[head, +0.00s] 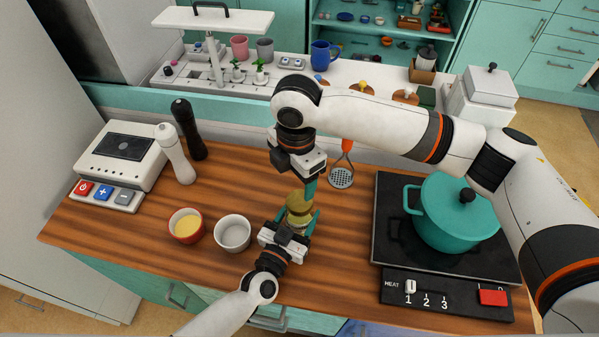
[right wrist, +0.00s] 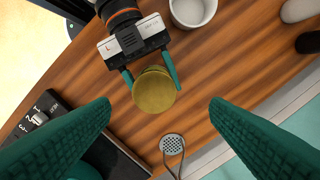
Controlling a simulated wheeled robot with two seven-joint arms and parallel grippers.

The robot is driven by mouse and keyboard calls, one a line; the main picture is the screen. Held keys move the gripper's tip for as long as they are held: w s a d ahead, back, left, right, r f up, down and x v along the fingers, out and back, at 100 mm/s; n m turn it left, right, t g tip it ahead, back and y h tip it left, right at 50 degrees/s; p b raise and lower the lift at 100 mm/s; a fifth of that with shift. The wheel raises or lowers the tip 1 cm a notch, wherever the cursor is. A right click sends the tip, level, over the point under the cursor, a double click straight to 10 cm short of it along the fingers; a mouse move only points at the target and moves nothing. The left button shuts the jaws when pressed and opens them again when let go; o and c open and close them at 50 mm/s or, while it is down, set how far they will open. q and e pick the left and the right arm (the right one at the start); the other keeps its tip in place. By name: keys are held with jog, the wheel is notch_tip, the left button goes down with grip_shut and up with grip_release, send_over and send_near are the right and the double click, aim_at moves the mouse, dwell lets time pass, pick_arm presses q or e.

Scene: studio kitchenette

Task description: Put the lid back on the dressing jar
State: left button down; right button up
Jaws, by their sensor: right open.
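The dressing jar (head: 300,216) stands upright on the wooden counter, a small yellowish jar mostly hidden by its lid and my left gripper. A round gold lid (head: 297,199) shows at its top; in the right wrist view the lid (right wrist: 154,91) is a flat disc covering most of the jar. I cannot tell whether it is fully seated. My left gripper (head: 292,223) has its teal fingers on either side of the jar, seemingly touching it. My right gripper (head: 308,188) points down above the lid; its fingers (right wrist: 160,118) are spread wide with nothing between them.
A white bowl (head: 232,233) and a red bowl with yellow contents (head: 186,226) stand left of the jar. A teal pot (head: 455,215) sits on the hob at right. White (head: 176,155) and black (head: 188,130) mills stand back left.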

aim_at(300, 200)
jog(key=n, duration=0.3)
jog(key=shift+d+r+n, duration=0.15)
jog(key=shift+d+n, duration=0.15)
jog(key=shift+d, duration=0.1)
jog(key=shift+f, duration=4.05)
jog(key=c, duration=1)
jog(key=m, duration=0.5)
jog(key=o, duration=1.2)
jog(key=shift+c, duration=0.2)
